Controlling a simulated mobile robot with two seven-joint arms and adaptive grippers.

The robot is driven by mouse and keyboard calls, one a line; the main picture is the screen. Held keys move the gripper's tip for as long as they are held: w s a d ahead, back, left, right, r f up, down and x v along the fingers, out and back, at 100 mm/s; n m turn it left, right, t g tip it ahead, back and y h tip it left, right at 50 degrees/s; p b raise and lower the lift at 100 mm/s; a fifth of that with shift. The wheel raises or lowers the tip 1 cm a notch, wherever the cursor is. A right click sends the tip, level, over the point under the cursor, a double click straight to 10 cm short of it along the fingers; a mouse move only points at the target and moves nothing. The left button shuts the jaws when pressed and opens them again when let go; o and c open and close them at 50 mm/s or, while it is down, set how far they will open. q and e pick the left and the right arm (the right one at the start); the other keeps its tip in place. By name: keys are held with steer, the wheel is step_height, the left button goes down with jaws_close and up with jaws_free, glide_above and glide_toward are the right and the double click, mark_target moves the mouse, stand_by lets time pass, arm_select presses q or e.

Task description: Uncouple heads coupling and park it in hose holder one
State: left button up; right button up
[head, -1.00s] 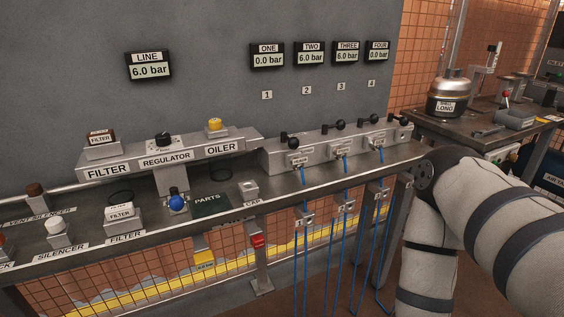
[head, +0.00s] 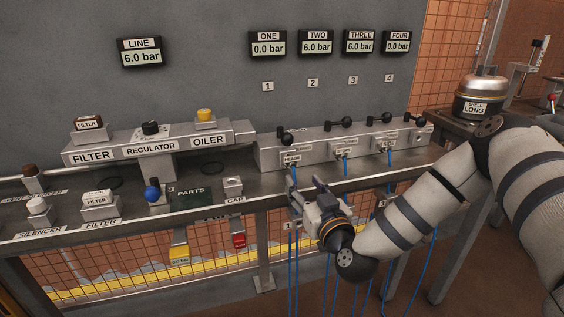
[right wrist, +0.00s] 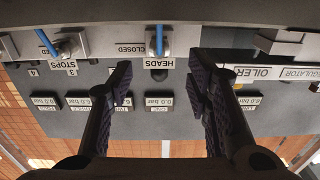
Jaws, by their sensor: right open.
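The heads coupling (head: 291,164) sits in its port on the grey manifold, with a blue hose hanging from it. In the right wrist view the coupling (right wrist: 160,38) is beside its HEADS label, between and beyond the two fingers. My right gripper (head: 305,187) is open and empty, just in front of and below the coupling; its spread fingers (right wrist: 160,85) also show in the right wrist view. Hose holder one (head: 288,225), marked 1, is below the bench edge and partly hidden by the gripper. My left gripper is out of view.
Two neighbouring couplings, one at the second port (head: 344,156), have blue hoses hanging in front of the bench. Display ONE (head: 268,43) reads 0.0 bar; TWO and THREE read 6.0 bar. A cap block (head: 233,186) stands left of the gripper.

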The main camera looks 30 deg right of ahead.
mark_target(293, 167)
steer(key=shift+w+r, duration=0.1)
steer(key=shift+r, duration=0.1)
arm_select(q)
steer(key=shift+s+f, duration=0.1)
arm_select(e)
steer(key=shift+w, duration=0.1)
steer(key=b+x, duration=0.2)
steer(key=x, duration=0.5)
steer(key=shift+w+d+f+b, duration=0.1)
steer(key=shift+w+d+b, duration=0.1)
steer(key=shift+w+b, duration=0.1)
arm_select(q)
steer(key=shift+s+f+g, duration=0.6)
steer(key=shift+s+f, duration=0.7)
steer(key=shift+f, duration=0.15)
arm_select(e)
steer(key=shift+w+d, duration=0.15)
steer(key=shift+w, duration=0.4)
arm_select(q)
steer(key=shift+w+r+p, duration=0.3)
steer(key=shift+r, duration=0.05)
